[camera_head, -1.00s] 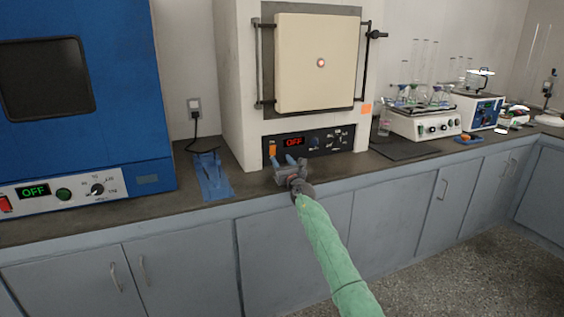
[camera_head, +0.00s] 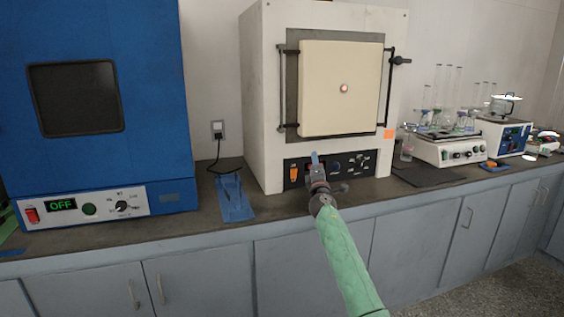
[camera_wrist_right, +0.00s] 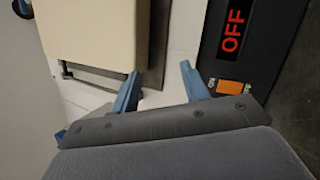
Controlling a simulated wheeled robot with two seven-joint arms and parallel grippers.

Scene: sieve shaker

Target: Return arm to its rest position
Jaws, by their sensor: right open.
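My right gripper (camera_head: 316,160) is in front of the control panel of the white furnace (camera_head: 263,100), its green-sleeved arm coming up from the bottom. In the right wrist view its two blue fingers (camera_wrist_right: 160,85) are apart with nothing between them. The furnace panel, with a red OFF display (camera_wrist_right: 232,30) and an orange switch (camera_wrist_right: 236,87), lies just beyond the fingers in that view. In the head view the gripper hides the display. The furnace's cream door (camera_head: 340,88) is closed. My left gripper is not in view.
A blue oven (camera_head: 110,160) with a green OFF display stands left. A blue cloth-like item (camera_head: 234,200) lies on the dark counter (camera_head: 275,207). A dark mat (camera_head: 428,176), a shaker with flasks (camera_head: 450,150) and a blue-fronted device (camera_head: 505,138) are right.

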